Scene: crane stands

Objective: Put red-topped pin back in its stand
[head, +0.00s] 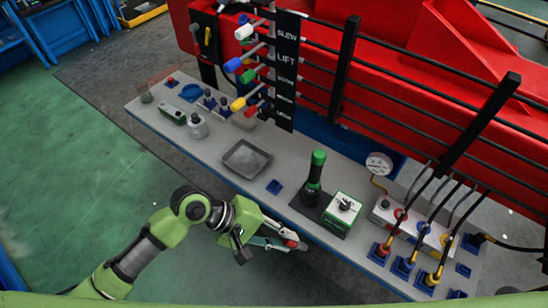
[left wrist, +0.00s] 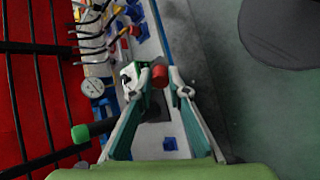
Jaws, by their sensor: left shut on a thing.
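My left gripper (head: 288,241) is shut on the red-topped pin (head: 291,244), just off the bench's front edge. In the left wrist view the pin's red top (left wrist: 160,75) shows between the fingertips of the left gripper (left wrist: 158,84); its lower part is hard to make out. A small blue square stand (head: 275,187) sits on the bench, apart from the gripper, with nothing seen standing in it. It also shows in the left wrist view (left wrist: 170,143). I cannot tell whether it belongs to this pin. My right gripper is not in view.
The grey bench (head: 225,190) carries a grey tray (head: 246,159), a dark green-topped bottle-like object (head: 314,178), a green-and-white box (head: 342,213) and a gauge (head: 379,163). Cabled plugs crowd its right end. Red machinery with levers stands behind. Green floor in front is open.

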